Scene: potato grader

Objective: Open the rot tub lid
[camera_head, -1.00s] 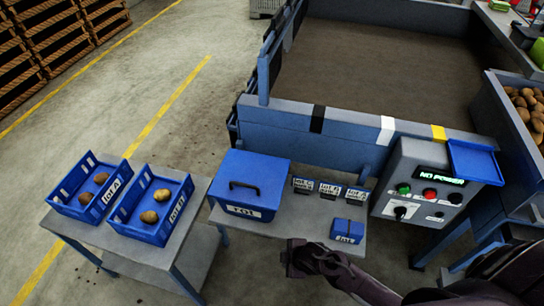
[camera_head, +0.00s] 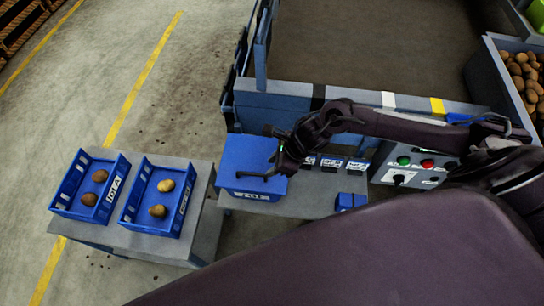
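The rot tub (camera_head: 238,155) is a blue box with a closed flat lid and a white label on its front. It stands at the left end of a grey bench. A dark handle (camera_head: 249,175) shows near the front of the lid. My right gripper (camera_head: 272,155) is over the right part of the lid, close to the handle. Whether it touches the handle, and whether its fingers are apart, is unclear. It hides part of the lid's right side. My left gripper is not in view.
Blue crates of potatoes (camera_head: 128,170) (camera_head: 187,205) stand on a side table at left. Small labelled boxes (camera_head: 330,163), a blue box (camera_head: 345,201) and a control panel (camera_head: 405,172) are to the right. My arm covers the lower right.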

